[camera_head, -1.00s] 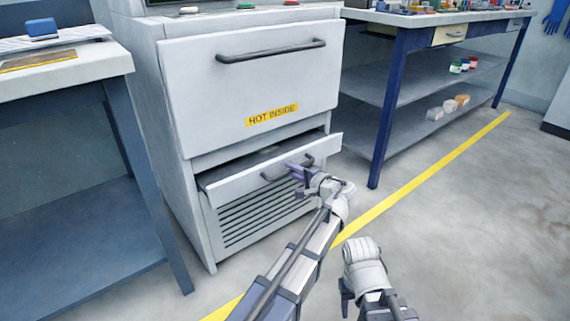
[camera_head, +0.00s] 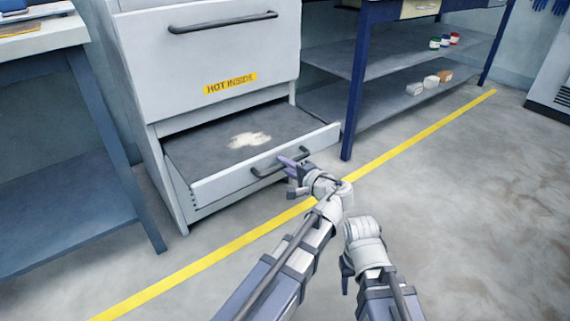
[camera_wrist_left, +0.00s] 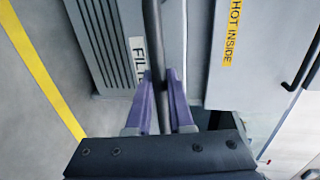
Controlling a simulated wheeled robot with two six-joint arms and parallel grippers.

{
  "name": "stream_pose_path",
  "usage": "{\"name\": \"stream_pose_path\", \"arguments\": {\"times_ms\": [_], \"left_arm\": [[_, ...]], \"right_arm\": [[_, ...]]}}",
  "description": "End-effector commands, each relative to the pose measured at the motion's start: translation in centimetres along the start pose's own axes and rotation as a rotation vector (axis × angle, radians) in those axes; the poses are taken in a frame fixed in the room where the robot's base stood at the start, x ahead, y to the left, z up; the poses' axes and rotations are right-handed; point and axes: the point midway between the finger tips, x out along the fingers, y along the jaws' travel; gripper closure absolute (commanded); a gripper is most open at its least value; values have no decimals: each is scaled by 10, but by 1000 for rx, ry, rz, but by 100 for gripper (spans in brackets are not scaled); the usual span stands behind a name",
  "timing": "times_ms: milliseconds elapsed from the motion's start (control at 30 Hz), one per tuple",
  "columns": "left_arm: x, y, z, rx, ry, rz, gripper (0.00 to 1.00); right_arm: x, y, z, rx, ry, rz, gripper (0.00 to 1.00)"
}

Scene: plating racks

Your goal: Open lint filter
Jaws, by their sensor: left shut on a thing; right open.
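The lint filter drawer (camera_head: 222,136) is pulled well out of the lower part of the grey machine, and a pale patch of lint (camera_head: 249,140) lies on its dark flat surface. My left gripper (camera_head: 292,165) is shut on the drawer's dark bar handle (camera_head: 266,170), near its right end. In the left wrist view its purple fingers (camera_wrist_left: 161,100) close on both sides of the handle bar (camera_wrist_left: 152,40), beside a partly hidden label reading "FIL" (camera_wrist_left: 138,62). My right gripper (camera_head: 346,272) hangs in front of the machine, apart from everything; its fingers show only partly.
The upper door (camera_head: 205,55) with the "HOT INSIDE" label is closed above the drawer. A blue workbench (camera_head: 110,150) stands at left. Shelves (camera_head: 400,50) with small jars and blocks stand at right. The floor around the yellow line (camera_head: 420,143) is clear.

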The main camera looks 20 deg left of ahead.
Motion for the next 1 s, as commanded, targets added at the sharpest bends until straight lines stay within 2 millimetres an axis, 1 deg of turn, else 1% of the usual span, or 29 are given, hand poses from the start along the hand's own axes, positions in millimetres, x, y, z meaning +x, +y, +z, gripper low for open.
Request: {"name": "stream_pose_path", "arguments": {"times_ms": [400,433,667,700,1000], "left_arm": [[-1,1,0,-1,0,2,100],[-1,1,0,-1,0,1,78],[0,0,0,0,0,0,52],[0,0,0,0,0,0,50],[-1,-2,0,0,0,0,50]], "right_arm": [[0,0,0,0,0,0,50],[0,0,0,0,0,0,50],[0,0,0,0,0,0,50],[0,0,0,0,0,0,50],[-2,0,0,0,0,0,50]]}}
